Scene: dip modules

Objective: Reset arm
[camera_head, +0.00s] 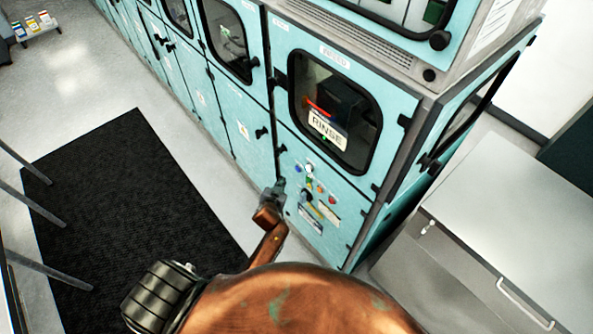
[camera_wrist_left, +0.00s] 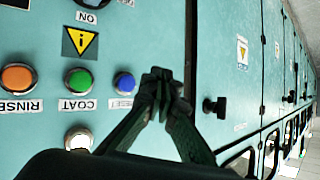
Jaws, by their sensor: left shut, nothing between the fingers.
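My left gripper (camera_head: 278,188) is shut and empty, in front of the teal cabinet's lower front in the head view. It is just left of the control panel (camera_head: 318,190) with its small coloured buttons. In the left wrist view the closed fingertips (camera_wrist_left: 164,82) show against the teal front, beside a blue button (camera_wrist_left: 124,83). I cannot tell whether they touch the panel. A green button (camera_wrist_left: 79,80), an orange button (camera_wrist_left: 17,78) and a whitish button (camera_wrist_left: 78,139) also show there. My right gripper is not in view.
A window with a RINSE sign (camera_head: 327,128) is above the panel. A black door latch (camera_wrist_left: 215,107) is right of the fingers in the wrist view. A black mat (camera_head: 120,200) lies on the floor at left. A grey chest (camera_head: 520,215) stands at right.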

